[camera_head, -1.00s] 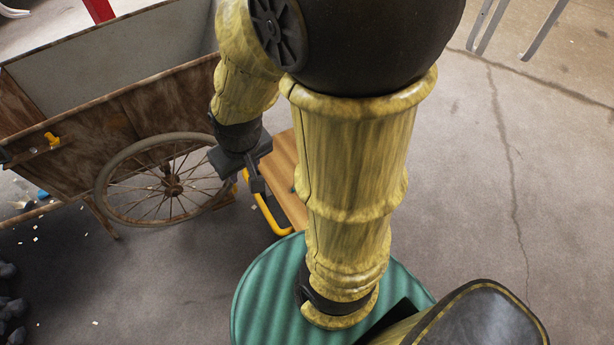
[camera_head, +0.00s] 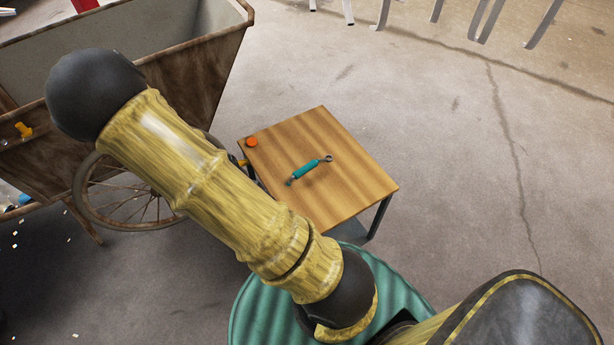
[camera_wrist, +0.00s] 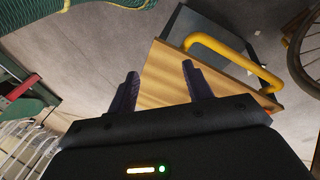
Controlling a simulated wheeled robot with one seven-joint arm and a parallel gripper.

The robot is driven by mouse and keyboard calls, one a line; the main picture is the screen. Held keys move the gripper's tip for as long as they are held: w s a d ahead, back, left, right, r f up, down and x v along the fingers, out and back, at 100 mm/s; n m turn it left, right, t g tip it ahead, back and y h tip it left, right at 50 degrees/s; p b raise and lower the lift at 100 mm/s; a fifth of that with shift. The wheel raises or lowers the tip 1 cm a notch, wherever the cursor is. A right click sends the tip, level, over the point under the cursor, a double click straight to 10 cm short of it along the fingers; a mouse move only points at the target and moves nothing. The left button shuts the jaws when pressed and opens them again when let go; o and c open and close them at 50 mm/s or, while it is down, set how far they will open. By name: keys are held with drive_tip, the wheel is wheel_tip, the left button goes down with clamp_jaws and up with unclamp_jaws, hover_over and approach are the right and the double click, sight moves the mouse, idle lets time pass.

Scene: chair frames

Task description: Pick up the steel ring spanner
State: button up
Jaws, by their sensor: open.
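The spanner (camera_head: 305,171) has a teal grip and a steel ring end. It lies flat on a small square wooden table (camera_head: 350,190) near its middle, with the ring end towards the upper right. My gripper (camera_wrist: 160,70) is open, with nothing between its two dark fingers. The head view does not show the gripper; my arm reaches up and left there, beside the table. The wrist view shows part of the table top (camera_wrist: 160,95) beyond the fingers, but I cannot make out the spanner there.
An orange round object (camera_head: 251,142) sits at the table's left corner. A yellow bar handle (camera_wrist: 225,52) sticks out at the table's side. A rusty wooden cart (camera_head: 205,70) with a spoked wheel (camera_head: 130,205) stands left. The floor right of the table is clear.

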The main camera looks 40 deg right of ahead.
drive_tip(key=d+f+m+h+b, duration=0.3)
drive_tip(key=d+f+m+b, duration=0.1)
drive_tip(key=f, duration=0.5)
drive_tip(key=m+t+h+b, duration=0.6)
drive_tip(key=h+b, duration=0.2)
drive_tip(key=b, duration=0.1)
approach(302, 171)
drive_tip(key=v, duration=0.6)
drive_tip(key=shift+w, duration=0.25)
drive_tip(key=shift+r, duration=0.1)
drive_tip(key=x, duration=1.2)
drive_tip(key=shift+s+b, duration=0.1)
drive_tip(key=shift+b, duration=0.3)
drive_tip(key=shift+s+d, duration=0.1)
